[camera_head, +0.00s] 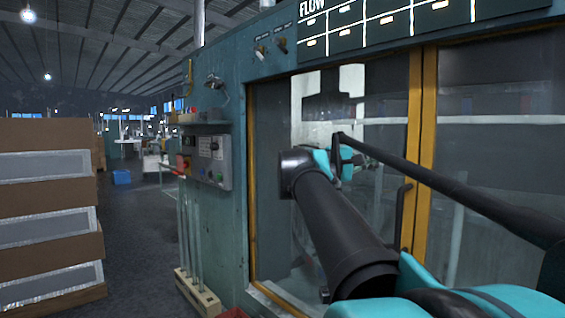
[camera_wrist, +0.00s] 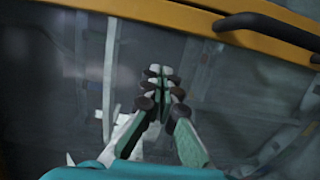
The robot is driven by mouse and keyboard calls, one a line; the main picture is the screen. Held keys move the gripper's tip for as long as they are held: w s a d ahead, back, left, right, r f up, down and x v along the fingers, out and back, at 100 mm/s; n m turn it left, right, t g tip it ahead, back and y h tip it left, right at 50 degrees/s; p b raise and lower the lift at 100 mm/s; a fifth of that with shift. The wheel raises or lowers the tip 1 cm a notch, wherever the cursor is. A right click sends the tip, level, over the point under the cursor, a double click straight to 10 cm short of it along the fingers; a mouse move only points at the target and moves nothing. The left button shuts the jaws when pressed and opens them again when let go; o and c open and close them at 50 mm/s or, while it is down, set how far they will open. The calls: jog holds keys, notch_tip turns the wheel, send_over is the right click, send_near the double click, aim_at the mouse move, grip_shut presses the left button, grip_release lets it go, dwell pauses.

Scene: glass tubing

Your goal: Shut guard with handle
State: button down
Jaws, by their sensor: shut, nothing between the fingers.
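The guard is a large glazed panel in the machine front, with a yellow upright frame (camera_head: 415,150); this yellow frame also crosses the top of the wrist view (camera_wrist: 185,17). The black bar handle (camera_head: 401,215) is fixed on the frame and shows at top right in the wrist view (camera_wrist: 268,27). My gripper (camera_wrist: 157,75) is shut and empty, in front of the glazed area and apart from the handle, which lies above and to the right of it in the wrist view. In the head view my arm covers part of the panel, and the fingertips are hard to make out.
A control box (camera_head: 207,160) sticks out from the machine's left side. Glass tubes stand in a wooden rack (camera_head: 198,297) below it. Stacked brown crates (camera_head: 50,205) stand at far left. The floor (camera_head: 138,240) between crates and machine is clear.

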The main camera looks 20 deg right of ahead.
jog(key=a, duration=0.6)
jog(key=shift+s+a, duration=0.3)
jog(key=shift+a, duration=0.1)
jog(key=w+a+f+y, duration=0.1)
jog(key=a+f+y, duration=0.2)
jog(key=f, duration=0.8)
jog(key=w+a+f+t+y, duration=0.1)
jog(key=w+a+f+y, duration=0.15)
jog(key=f, duration=0.95)
jog(key=a+f+y, duration=0.3)
jog(key=f+y, duration=0.1)
jog(key=f, duration=0.7)
jog(key=s+a+f+y, duration=0.2)
jog(key=a+f+y, duration=0.2)
jog(key=a+f, duration=0.4)
jog(key=s+a+f+m+t+y, duration=0.1)
jog(key=a+f+y, duration=0.3)
jog(key=a+f, duration=0.5)
notch_tip(320, 180, down, 3)
jog(key=shift+s+a+f, duration=0.2)
jog(key=shift+s, duration=0.6)
jog(key=shift+y, duration=0.25)
